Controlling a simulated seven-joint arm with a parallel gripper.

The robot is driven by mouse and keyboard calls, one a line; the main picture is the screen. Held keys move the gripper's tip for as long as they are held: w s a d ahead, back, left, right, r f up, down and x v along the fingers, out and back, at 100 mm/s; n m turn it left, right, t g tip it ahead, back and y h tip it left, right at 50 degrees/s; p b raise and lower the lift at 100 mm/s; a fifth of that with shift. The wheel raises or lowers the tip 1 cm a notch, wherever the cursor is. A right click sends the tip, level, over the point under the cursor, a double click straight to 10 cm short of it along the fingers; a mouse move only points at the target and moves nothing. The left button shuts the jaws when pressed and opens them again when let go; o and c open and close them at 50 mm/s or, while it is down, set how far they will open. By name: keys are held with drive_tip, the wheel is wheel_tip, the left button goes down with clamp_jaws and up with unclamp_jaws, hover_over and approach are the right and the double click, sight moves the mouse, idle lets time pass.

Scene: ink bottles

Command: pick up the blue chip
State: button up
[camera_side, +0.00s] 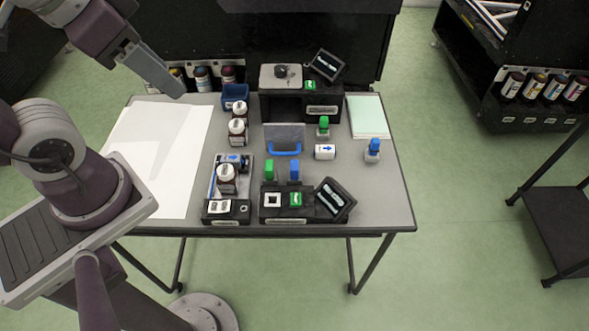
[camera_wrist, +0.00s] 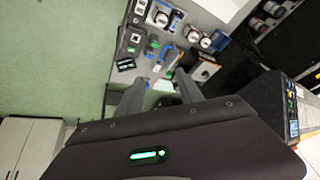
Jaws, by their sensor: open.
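A small blue upright piece (camera_side: 294,169), which looks like the blue chip, stands on the table behind the front black unit, beside a similar green piece (camera_side: 269,168). Whether it is a chip or a bottle cap is too small to tell. My gripper (camera_side: 176,90) is high above the table's back left, well apart from the blue piece. In the wrist view my gripper's two fingers (camera_wrist: 160,88) are spread with nothing held between them. The tabletop objects there are small and tilted, and I cannot pick out the blue chip surely.
The grey table (camera_side: 385,200) carries a black unit (camera_side: 272,202) in front, a bottle tray (camera_side: 215,180) at left, a blue-handled clear case (camera_side: 284,140) and a blue-capped bottle (camera_side: 373,150) at right. A taller black device (camera_side: 322,106) stands behind. White sheets (camera_side: 165,140) cover the left.

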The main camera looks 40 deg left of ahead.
drive_tip(key=w+f+m+g+y, duration=0.15)
drive_tip(key=w+f+m, duration=0.25)
drive_tip(key=w+m, duration=0.4)
drive_tip(key=m+g, duration=0.3)
drive_tip(key=m, duration=1.4)
hover_over(294, 165)
drive_tip(key=shift+h, duration=0.35)
drive_tip(key=f, duration=1.5)
drive_tip(key=s+f, duration=0.1)
drive_tip(key=f, duration=0.7)
drive_tip(key=shift+d, duration=0.3)
drive_tip(key=shift+m, duration=0.3)
drive_tip(key=f, duration=0.4)
drive_tip(key=w+f, duration=0.1)
drive_tip(key=f, duration=0.1)
drive_tip(key=shift+a+f, duration=0.25)
drive_tip(key=shift+f, duration=0.05)
drive_tip(key=shift+w+f, duration=0.1)
drive_tip(key=shift+f, duration=0.25)
clamp_jaws()
